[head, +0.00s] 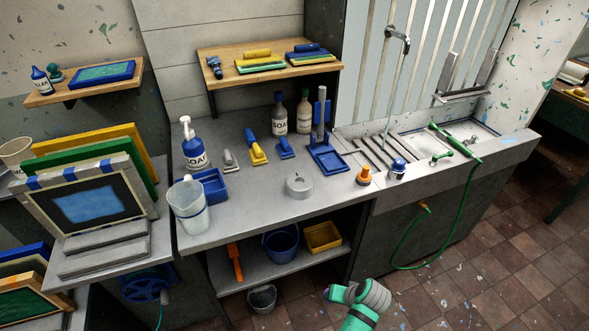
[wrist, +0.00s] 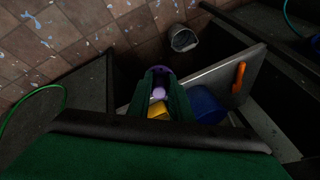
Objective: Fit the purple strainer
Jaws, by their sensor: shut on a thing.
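My gripper (wrist: 160,77) shows in the wrist view as two dark green fingers. They are shut on a small purple piece, the purple strainer (wrist: 158,93), of which only a pale lilac part and a darker purple edge show between the fingers. The rest of it is hidden by the fingers. The sink (head: 445,135) is at the right end of the bench, apart from my arm. Its drain is not clearly visible.
Below the bench, a shelf holds a blue bucket (head: 281,242), a yellow bin (head: 323,236) and an orange tool (head: 235,262). A grey bucket (head: 262,298) stands on the floor. A green hose (head: 408,236) hangs before the sink. Bottles and tools stand on the benchtop (head: 250,215).

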